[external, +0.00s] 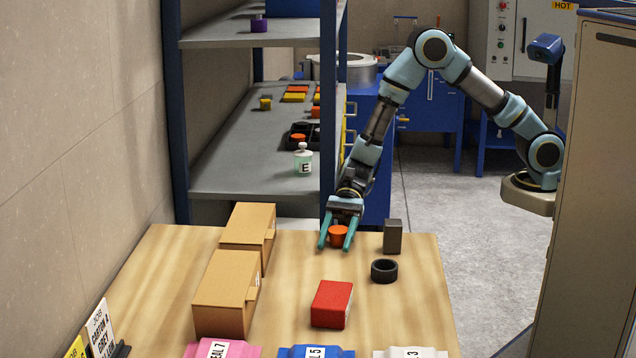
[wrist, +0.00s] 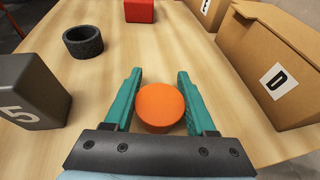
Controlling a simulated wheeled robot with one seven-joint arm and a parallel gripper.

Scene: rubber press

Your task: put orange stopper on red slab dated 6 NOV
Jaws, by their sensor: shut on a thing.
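The orange stopper (external: 338,235) is a short round piece between the teal fingers of my gripper (external: 337,242), at the far edge of the wooden table. In the wrist view the stopper (wrist: 160,105) sits between the two fingers of my gripper (wrist: 160,92), which is shut on it. I cannot tell whether its underside touches the table. A red slab (external: 332,304) lies on the table nearer the external camera, apart from my gripper. The red slab (wrist: 139,10) also shows at the top of the wrist view. No date can be read on it.
A black ring (external: 384,271) and a dark grey block (external: 393,236) stand right of my gripper. Two cardboard boxes (external: 226,292) (external: 247,235) stand at left. Pink (external: 190,350), blue (external: 285,352) and white labelled pieces line the front. Bare wood lies between gripper and slab.

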